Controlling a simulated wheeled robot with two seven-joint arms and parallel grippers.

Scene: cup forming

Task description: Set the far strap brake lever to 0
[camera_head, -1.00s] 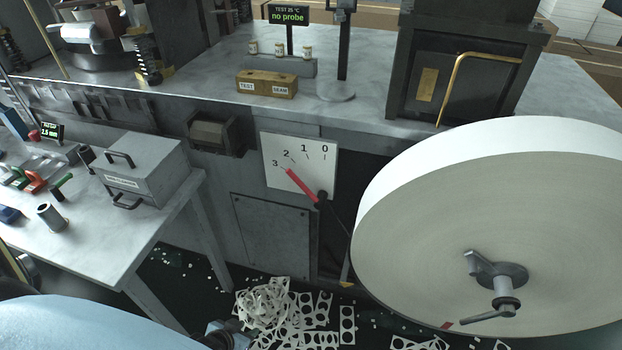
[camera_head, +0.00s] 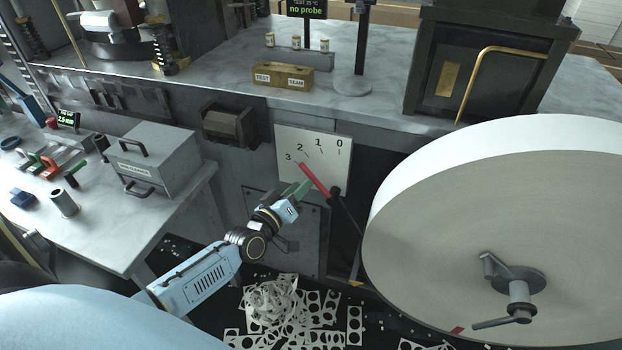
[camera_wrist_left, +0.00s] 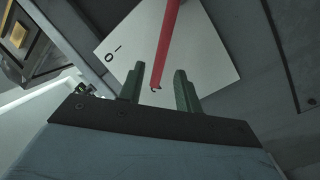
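The strap brake lever (camera_head: 315,178) is red and slants up and left across a white scale plate (camera_head: 334,147) marked 0 to 3. Its tip points near the 3. My left gripper (camera_head: 304,186) has green fingers and is just below and left of the lever. In the left wrist view the gripper (camera_wrist_left: 158,72) is open, with the red lever (camera_wrist_left: 165,45) showing between its fingers; its end lies near the palm. I cannot tell whether either finger touches it. The scale plate (camera_wrist_left: 205,55) is behind, its 0 at upper left. My right gripper is not in view.
A large white roll (camera_head: 480,230) with a crank stands close right of the lever. A side table (camera_head: 125,235) with a grey box (camera_head: 160,160) is at left. Punched scrap strips (camera_head: 280,305) lie on the floor below. The bench (camera_head: 220,75) runs above the plate.

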